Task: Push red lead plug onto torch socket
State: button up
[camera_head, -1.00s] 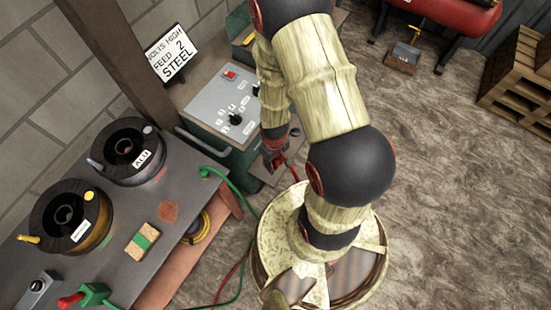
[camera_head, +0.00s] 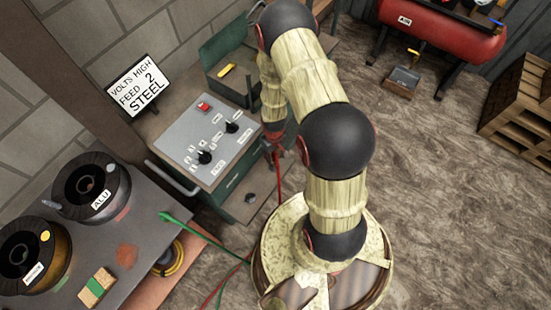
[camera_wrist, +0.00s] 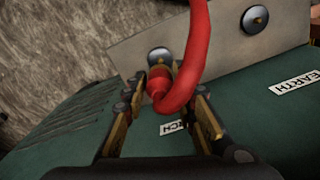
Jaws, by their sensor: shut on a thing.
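The red lead plug (camera_wrist: 159,84) is between the fingers of my gripper (camera_wrist: 158,92) in the wrist view, with its thick red lead curving up and over it. My gripper is shut on the plug. The torch socket (camera_wrist: 160,55) is a round metal disc on a pale plate, directly behind the plug and partly covered by it. I cannot tell whether plug and socket touch. A label ending in "CH" (camera_wrist: 172,127) is partly hidden below.
A second round socket (camera_wrist: 255,18) sits to the right, near the "EARTH" label (camera_wrist: 294,88). A bench (camera_head: 150,235) with wire spools (camera_head: 90,185) stands at left. A red compressor (camera_head: 440,35) and wooden pallets (camera_head: 515,110) are at the right. Open floor lies between.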

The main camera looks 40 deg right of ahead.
aim_at(274, 154)
jog(key=shift+f, duration=0.2)
jog(key=shift+f+b, duration=2.1)
jog(key=shift+f, duration=0.6)
jog(key=shift+f, duration=0.3)
grip_shut()
jog(key=shift+f+b, duration=0.2)
jog(key=shift+b, duration=0.15)
jog(key=o, duration=1.1)
grip_release()
notch_tip(274, 154, up, 12)
jog(key=shift+f, duration=0.1)
